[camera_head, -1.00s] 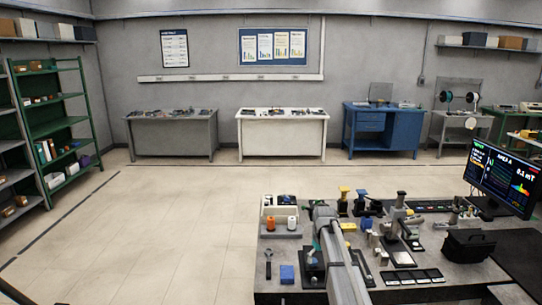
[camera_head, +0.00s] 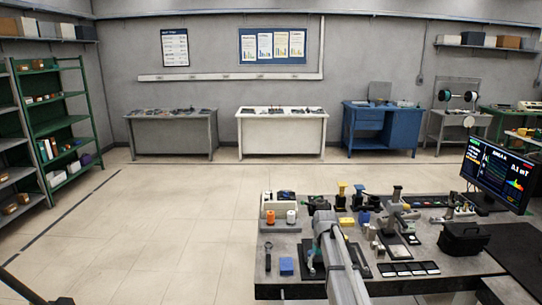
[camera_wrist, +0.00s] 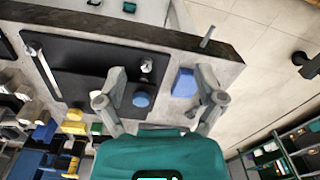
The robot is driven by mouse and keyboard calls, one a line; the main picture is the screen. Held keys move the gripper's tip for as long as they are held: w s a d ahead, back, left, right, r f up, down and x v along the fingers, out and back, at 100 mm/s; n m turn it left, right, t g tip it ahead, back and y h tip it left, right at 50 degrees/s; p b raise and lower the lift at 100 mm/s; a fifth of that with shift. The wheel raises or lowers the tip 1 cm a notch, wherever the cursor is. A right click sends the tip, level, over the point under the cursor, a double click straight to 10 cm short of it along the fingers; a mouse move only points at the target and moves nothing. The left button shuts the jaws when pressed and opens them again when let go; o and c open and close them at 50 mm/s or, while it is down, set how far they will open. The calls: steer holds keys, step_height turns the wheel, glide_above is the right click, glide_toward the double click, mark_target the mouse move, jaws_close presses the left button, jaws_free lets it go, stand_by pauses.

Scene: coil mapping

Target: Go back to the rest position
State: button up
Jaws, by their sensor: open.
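My gripper (camera_wrist: 160,98) is open and empty in the wrist view, its two fingers spread wide. Below the fingers lies the bench (camera_wrist: 222,68) with a black plate (camera_wrist: 85,68) carrying a blue round piece (camera_wrist: 141,99) and a small metal post. A blue block (camera_wrist: 184,82) lies beside the plate near the right finger. In the head view my grey arm reaches over the front of the bench (camera_head: 460,272), and the gripper itself cannot be made out clearly. The blue block (camera_head: 286,266) shows there left of my arm.
A wrench (camera_head: 267,256), an orange spool (camera_head: 270,217) and a white spool (camera_head: 291,217) are on the bench's left. Stands, a black bag (camera_head: 463,240) and a monitor (camera_head: 497,175) are on its right. Open floor (camera_head: 170,225) lies left; green shelving (camera_head: 55,120) stands beyond it.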

steer(key=s+f+m+b, duration=0.1)
steer(key=s+f+b, duration=0.3)
steer(key=s, duration=0.9)
steer(key=s+f+m+b, duration=0.2)
steer(key=s+f+b, duration=0.2)
steer(key=s, duration=1)
steer(key=shift+a+f, duration=0.2)
steer(key=shift+a, duration=0.15)
